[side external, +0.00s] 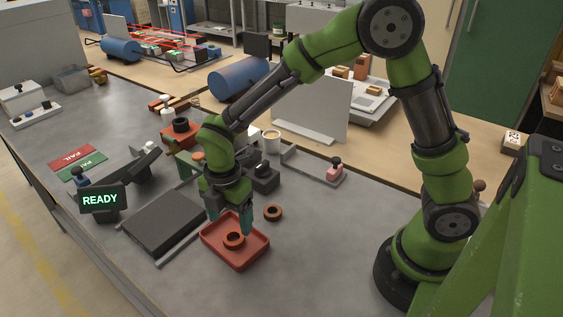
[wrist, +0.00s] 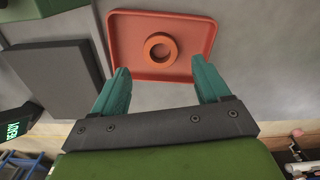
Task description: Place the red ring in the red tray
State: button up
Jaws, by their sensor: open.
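The red tray (side external: 254,256) is a shallow, rounded square tray on the grey table; it also shows at the top of the wrist view (wrist: 129,29). An orange-red ring (side external: 234,246) lies flat inside it near the middle, its hole facing up; in the wrist view the ring (wrist: 148,49) is apart from the tray's walls. My gripper (side external: 230,224) points down over the tray. Its teal fingers are wide apart in the wrist view (wrist: 160,66), with nothing between them and the ring beyond their tips.
A brown-orange ring (side external: 273,212) lies on the table just right of the tray. A dark grey flat block (side external: 163,222) is to the left, beside a READY display (side external: 101,200). A white cup (side external: 271,142) and a dark block (side external: 263,178) stand behind. Table in front is clear.

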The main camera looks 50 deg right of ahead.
notch_tip(320, 180, up, 7)
jog(key=s+d+r+m+t+y, duration=0.2)
jog(key=s+d+r+m+t, duration=0.5)
jog(key=m, duration=1.7)
jog(key=shift+s+d+r, duration=2.15)
jog(key=shift+s+d, duration=0.15)
jog(key=shift+s, duration=0.8)
